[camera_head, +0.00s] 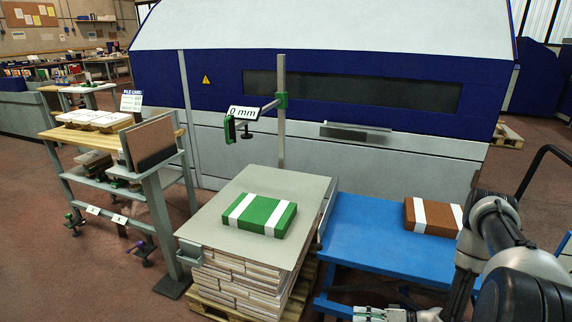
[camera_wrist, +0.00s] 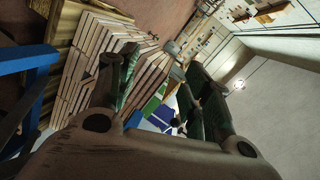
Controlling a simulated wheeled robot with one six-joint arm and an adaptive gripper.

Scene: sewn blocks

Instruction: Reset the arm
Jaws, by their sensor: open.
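My arm (camera_head: 500,255) reaches down at the lower right of the head view. My gripper (camera_head: 378,314) shows only in part at the bottom edge there, in front of the blue table. In the wrist view my gripper (camera_wrist: 165,90) has its two dark green fingers spread apart. I see nothing held between them. Beyond the fingers are the stacked boards and a small patch of green, white and blue.
A green block with white bands (camera_head: 260,215) lies on a grey board atop a pallet stack (camera_head: 235,290). A brown banded block (camera_head: 433,217) lies on the blue table (camera_head: 365,235). A post with a "0 mm" sign (camera_head: 243,112) stands behind. A workbench (camera_head: 60,132) is at left.

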